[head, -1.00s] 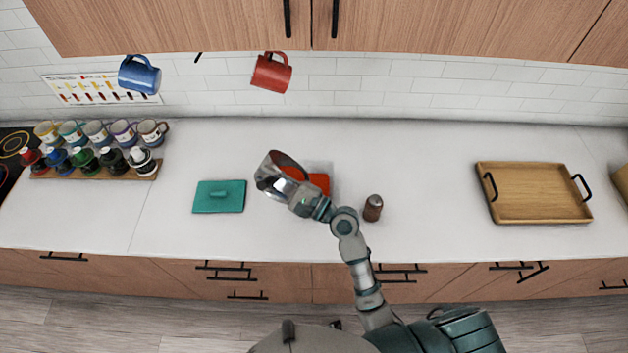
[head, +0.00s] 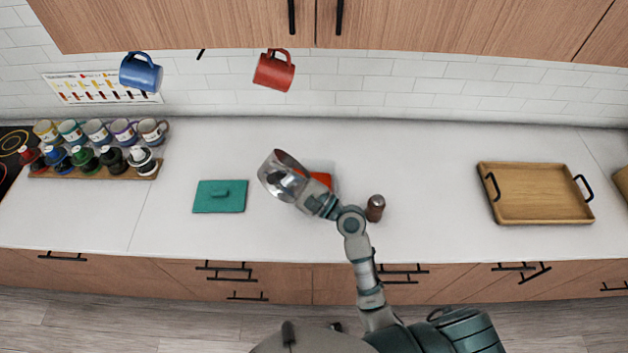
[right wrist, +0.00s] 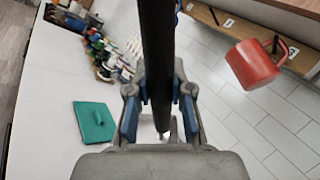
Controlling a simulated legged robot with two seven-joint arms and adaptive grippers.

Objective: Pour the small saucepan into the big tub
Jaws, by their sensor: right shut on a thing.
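A small shiny metal saucepan (head: 277,174) is held above the counter, tilted on its side, in the head view. My right gripper (right wrist: 159,115) is shut on its long dark handle (right wrist: 157,55) in the right wrist view. It also shows in the head view (head: 318,203). Below and behind the gripper is an orange-red thing with a pale, clear-looking edge (head: 322,167), perhaps the big tub; most of it is hidden. I cannot tell whether anything flows from the saucepan. My left gripper is not in view.
A teal lid-like slab (head: 219,197) lies left of the saucepan. A brown shaker (head: 375,208) stands close to my right arm. A wooden tray (head: 535,193) lies at right. Cups and bottles fill a rack (head: 95,172) at left. Red (head: 274,72) and blue (head: 141,74) mugs hang behind.

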